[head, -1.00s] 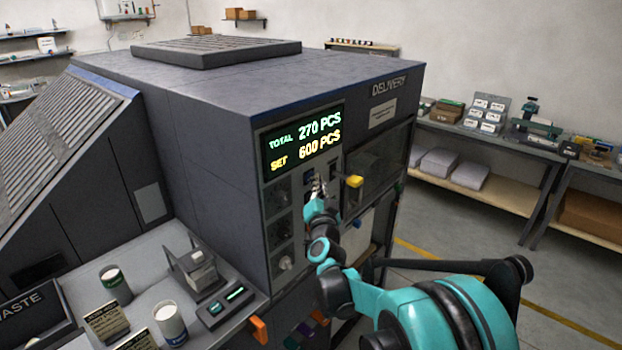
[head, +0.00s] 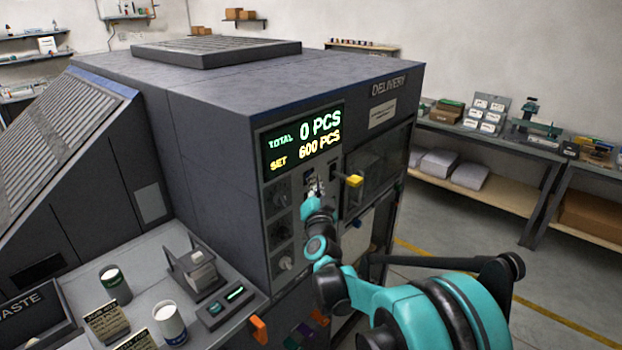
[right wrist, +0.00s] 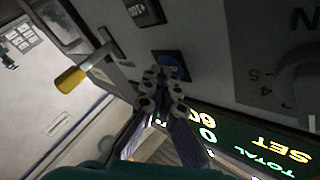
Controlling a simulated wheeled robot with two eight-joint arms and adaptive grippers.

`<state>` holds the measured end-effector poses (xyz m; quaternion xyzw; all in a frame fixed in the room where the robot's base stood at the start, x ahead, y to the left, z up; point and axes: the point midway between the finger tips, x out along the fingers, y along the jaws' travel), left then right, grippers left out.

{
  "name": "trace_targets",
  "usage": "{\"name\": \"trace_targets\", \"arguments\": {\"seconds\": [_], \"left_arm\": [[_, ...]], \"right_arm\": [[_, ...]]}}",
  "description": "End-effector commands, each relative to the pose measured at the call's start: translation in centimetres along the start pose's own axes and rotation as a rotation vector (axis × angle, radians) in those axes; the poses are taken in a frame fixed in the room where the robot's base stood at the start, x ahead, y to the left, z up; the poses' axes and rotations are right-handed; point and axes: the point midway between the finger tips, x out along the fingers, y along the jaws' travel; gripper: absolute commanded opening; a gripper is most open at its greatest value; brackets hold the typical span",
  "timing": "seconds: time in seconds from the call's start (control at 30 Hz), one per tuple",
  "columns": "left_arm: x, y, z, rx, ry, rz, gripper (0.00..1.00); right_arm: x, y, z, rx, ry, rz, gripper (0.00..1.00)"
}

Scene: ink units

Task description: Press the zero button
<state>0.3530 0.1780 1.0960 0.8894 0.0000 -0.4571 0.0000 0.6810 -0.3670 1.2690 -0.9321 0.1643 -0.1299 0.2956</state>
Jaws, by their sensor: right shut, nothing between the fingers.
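The control panel's display (head: 304,138) reads TOTAL 0 PCS and SET 600 PCS; it also shows upside down in the right wrist view (right wrist: 245,150). A blue button (right wrist: 172,64) sits in a dark frame on the panel; I cannot read a label on it. My right gripper (head: 316,188) is shut and empty, just below the display. In the right wrist view its fingertips (right wrist: 158,74) overlap the lower left edge of the blue button; I cannot tell whether they touch it. My left gripper is not in view.
A yellow-ended lever (head: 354,181) sticks out right of my gripper. It is also close by in the right wrist view (right wrist: 72,79). A side table with cans (head: 170,322) stands at lower left.

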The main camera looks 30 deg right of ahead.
Motion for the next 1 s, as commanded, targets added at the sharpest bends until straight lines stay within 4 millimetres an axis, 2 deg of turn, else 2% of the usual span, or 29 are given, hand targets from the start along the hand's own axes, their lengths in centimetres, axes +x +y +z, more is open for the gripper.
{"name": "trace_targets", "arguments": {"seconds": [1.0], "left_arm": [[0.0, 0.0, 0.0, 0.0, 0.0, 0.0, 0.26]], "right_arm": [[-1.6, 1.2, -1.1, -0.001, 0.0, 0.0, 0.0]]}}
